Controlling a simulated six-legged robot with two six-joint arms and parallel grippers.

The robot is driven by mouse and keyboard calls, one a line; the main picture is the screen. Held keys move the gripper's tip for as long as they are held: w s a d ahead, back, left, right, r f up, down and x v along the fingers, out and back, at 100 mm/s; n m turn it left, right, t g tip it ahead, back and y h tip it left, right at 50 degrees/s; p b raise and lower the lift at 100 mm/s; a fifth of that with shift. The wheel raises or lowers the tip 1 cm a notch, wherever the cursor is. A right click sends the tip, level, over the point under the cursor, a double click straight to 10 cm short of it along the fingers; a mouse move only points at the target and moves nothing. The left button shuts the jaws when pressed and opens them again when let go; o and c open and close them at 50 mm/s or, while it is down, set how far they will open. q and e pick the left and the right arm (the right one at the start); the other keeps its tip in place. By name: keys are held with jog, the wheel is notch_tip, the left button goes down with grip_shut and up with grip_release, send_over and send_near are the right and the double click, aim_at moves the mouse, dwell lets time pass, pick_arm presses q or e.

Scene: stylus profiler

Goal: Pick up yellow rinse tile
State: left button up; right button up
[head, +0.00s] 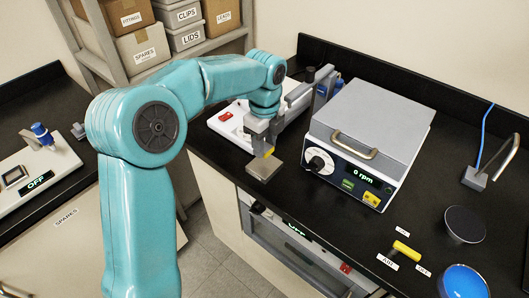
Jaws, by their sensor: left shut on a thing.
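The yellow rinse tile (268,153) shows as a small yellow patch at the fingertips of my left gripper (266,150). The gripper points down and is shut on the tile; the fingers hide part of it. The tile is just above or at the far edge of a flat grey square plate (264,169) on the black bench; I cannot tell whether they touch. My right gripper is out of view.
A white box with a grey lid and "0 rpm" display (368,137) stands close on the right. A white device with a red switch (226,116) is behind the gripper. A yellow-handled lever (406,250) and a round dark pad (465,224) lie further right. The bench front edge is near.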

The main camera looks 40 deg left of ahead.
pick_arm(q)
notch_tip(320, 180, up, 15)
jog(key=p, duration=0.2)
